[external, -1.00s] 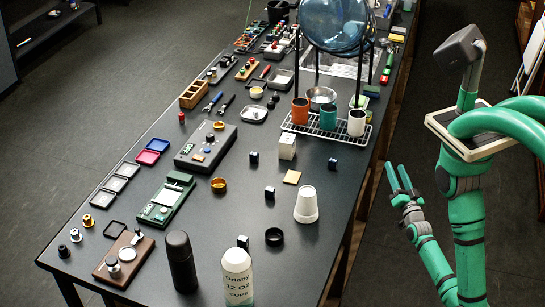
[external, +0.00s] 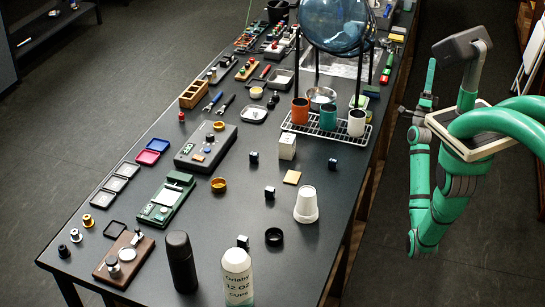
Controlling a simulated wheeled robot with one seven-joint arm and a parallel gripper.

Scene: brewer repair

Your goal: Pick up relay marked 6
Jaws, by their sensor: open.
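Several small black cubes that look like relays are spread over the dark table: one near the middle (external: 254,157), one to its right (external: 332,164), one nearer (external: 270,192) and one behind the white cup bottle (external: 243,242), which partly hides it. Their marks are too small to read, so I cannot tell which is 6. My gripper (external: 430,72) is open and empty, raised beyond the table's right edge, well apart from all the cubes. Its fingers are seen nearly edge-on.
A black bottle (external: 181,262) and white cup bottle (external: 238,278) stand at the near edge. A white cup stack (external: 306,205), black ring (external: 274,237) and wire rack with cups (external: 316,129) stand on the right side. Device boxes and trays fill the left.

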